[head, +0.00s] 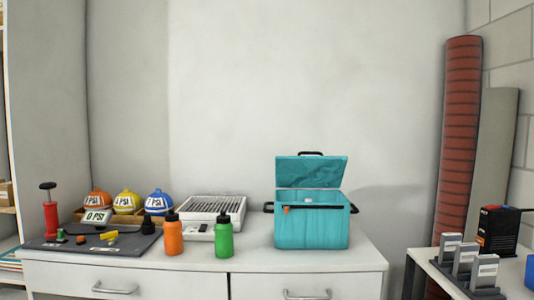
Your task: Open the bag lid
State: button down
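The teal bag (311,231) stands upright on the right part of the white counter. Its lid (310,171) is raised and tilted back at the rear edge, with a dark handle on its top. The bag's opening shows below the lid, but its inside is mostly hidden from this angle. Dark handles stick out at both sides, and a small orange tab sits on the front near the rim. My gripper is not in view.
An orange bottle (173,236) and a green bottle (224,239) stand left of the bag. A white slotted tray (212,209), a dark mat (93,243) and a red pump (50,216) are farther left. A side table (428,264) stands right.

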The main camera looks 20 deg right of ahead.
aim_at(298, 172)
jog(key=u, duration=0.9)
jog(key=i, duration=1.05)
jog(key=z, duration=2.05)
